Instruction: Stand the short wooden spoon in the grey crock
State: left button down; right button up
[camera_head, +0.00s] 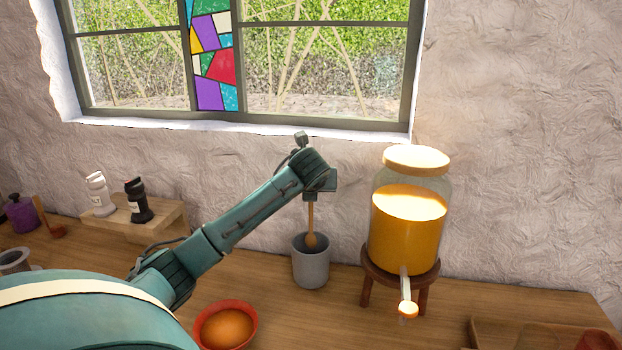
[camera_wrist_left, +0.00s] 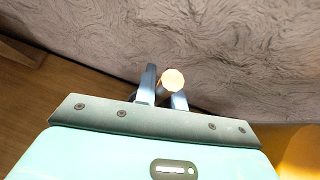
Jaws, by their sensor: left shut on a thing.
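My left gripper (camera_head: 311,198) is above the grey crock (camera_head: 311,270) in the head view, shut on the short wooden spoon (camera_head: 311,222). The spoon hangs upright with its bowl end down, at the crock's open mouth. I cannot tell how far the bowl end is below the rim. In the left wrist view, the round end of the spoon's handle (camera_wrist_left: 172,80) shows between the two fingers (camera_wrist_left: 164,98). The crock stands upright on the wooden counter. My right gripper is not in view.
A glass dispenser of orange liquid (camera_head: 408,220) on a wooden stand is close right of the crock. A red bowl (camera_head: 226,326) is in front, to the left. A wooden riser (camera_head: 150,222) holds a white and a black shaker. The wall and window are behind.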

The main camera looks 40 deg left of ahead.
aim_at(311, 203)
pick_arm(q)
jog(key=shift+f+b, duration=0.35)
jog(key=shift+f, duration=2)
jog(key=c, duration=1.4)
grip_release()
jog(key=v, duration=1.3)
jog(key=shift+b, duration=0.3)
jog(key=shift+s, duration=0.1)
